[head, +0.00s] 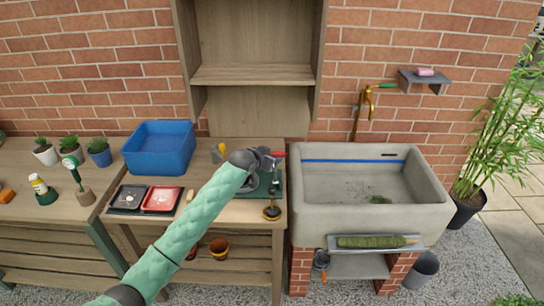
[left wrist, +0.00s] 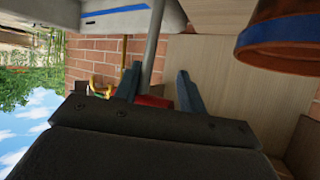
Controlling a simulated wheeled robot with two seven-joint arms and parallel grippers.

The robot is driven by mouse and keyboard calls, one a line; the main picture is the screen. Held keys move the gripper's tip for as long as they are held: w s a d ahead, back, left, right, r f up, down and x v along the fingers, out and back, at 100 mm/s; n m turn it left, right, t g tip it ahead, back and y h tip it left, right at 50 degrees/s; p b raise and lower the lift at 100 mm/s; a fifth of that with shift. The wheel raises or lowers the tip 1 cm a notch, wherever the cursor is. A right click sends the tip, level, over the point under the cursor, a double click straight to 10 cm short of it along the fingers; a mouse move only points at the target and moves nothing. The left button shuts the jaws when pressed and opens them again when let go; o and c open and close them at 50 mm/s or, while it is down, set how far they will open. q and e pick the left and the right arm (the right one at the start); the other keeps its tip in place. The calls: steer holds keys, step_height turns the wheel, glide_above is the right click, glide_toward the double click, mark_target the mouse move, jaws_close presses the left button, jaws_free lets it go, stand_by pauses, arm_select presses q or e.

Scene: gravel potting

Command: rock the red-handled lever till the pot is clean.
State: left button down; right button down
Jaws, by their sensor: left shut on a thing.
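The lever's red handle (head: 278,154) shows at the tip of my left gripper (head: 268,160), above the back right of the middle bench. In the left wrist view, a red piece (left wrist: 154,101) lies between the two fingers of the left gripper (left wrist: 158,90), and a grey rod (left wrist: 156,40) runs away from it. The gripper is shut on the handle. A brown pot with a blue band (left wrist: 283,42) is close by at the upper right of the left wrist view. I cannot tell how clean it is. My arm partly hides the lever's base in the head view. My right gripper is not in view.
A grey sink (head: 430,215) with a brass tap (head: 367,95) stands right of the bench. A blue tub (head: 160,148) and a red tray (head: 161,199) are left of my arm. Terracotta pots (head: 219,247) sit on the lower shelf. A wooden shelf unit (head: 253,75) rises behind.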

arm_select(q)
steer(key=s+f+t, duration=0.1)
steer(key=s+f, duration=0.1)
steer(key=s, duration=0.5)
steer(key=shift+t, duration=0.3)
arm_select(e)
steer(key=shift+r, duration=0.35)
arm_select(q)
steer(key=shift+f, duration=0.15)
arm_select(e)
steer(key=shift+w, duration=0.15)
arm_select(q)
steer(key=c, duration=0.8)
jaws_free()
steer(key=shift+s+d+m, duration=0.1)
steer(key=shift+d+m, duration=0.05)
steer(key=shift+m, duration=0.15)
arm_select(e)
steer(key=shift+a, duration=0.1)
arm_select(q)
steer(key=shift+a, duration=0.2)
